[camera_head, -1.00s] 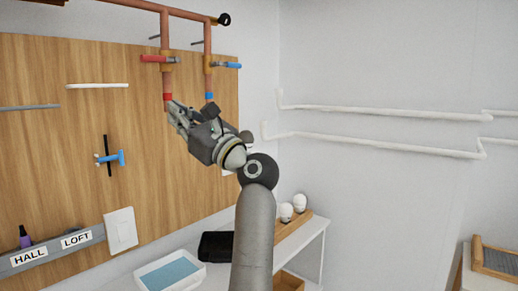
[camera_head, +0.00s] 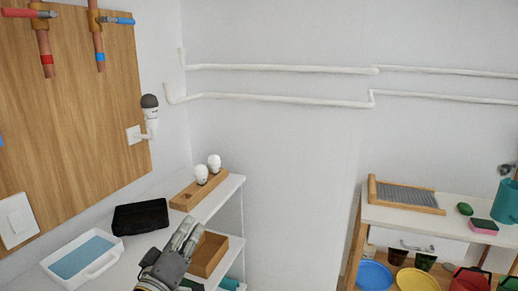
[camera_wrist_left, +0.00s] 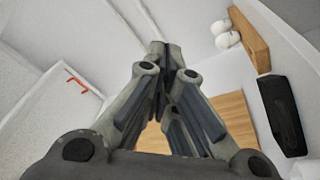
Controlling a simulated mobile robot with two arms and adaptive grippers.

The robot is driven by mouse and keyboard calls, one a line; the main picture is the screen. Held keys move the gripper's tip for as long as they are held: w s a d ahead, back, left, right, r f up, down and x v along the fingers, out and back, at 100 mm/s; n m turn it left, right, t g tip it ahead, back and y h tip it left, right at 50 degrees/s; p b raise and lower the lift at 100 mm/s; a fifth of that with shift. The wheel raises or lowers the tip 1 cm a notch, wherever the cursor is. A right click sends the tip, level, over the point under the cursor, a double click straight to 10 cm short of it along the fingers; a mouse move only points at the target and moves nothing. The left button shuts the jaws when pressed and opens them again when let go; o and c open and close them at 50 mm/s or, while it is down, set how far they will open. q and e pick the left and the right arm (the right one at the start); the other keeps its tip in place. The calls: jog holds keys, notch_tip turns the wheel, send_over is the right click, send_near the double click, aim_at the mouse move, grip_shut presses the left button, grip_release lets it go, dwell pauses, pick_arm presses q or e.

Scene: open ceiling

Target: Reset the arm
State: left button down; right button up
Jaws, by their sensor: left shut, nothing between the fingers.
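My left gripper (camera_head: 188,236) shows at the bottom of the head view, in front of the white shelf unit with its fingers pointing up. Its fingers are shut with nothing between them. In the left wrist view the closed fingers (camera_wrist_left: 165,62) fill the middle. My right gripper is not in view.
A black case (camera_head: 140,216), a white tray (camera_head: 112,258) and a wooden bulb holder (camera_head: 184,199) stand on the shelf top (camera_head: 222,191). A wooden box (camera_head: 207,262) sits below, close to my gripper. A second table (camera_head: 420,222) with a washboard (camera_head: 405,195) stands right. White pipes (camera_head: 280,69) cross the wall.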

pick_arm(q)
jog(key=s+f+m+g+y, duration=0.1)
jog(key=s+f+m+g, duration=0.3)
jog(key=s+f, duration=0.55)
jog(key=s+f+m+g+y, duration=0.15)
jog(key=s+f+g, duration=0.4)
jog(key=f, duration=0.75)
jog(key=s+a+f+m+g+y, duration=0.1)
jog(key=s+a+f+g, duration=0.25)
jog(key=s, duration=0.55)
jog(key=s+a+f+m+g+y, duration=0.2)
jog(key=s+f+g, duration=0.15)
jog(key=s, duration=0.65)
notch_tip(320, 180, down, 26)
jog(key=s+a+f+g, duration=0.2)
jog(key=s+f, duration=1.5)
jog(key=shift+s+a, duration=0.15)
jog(key=shift+a, duration=0.25)
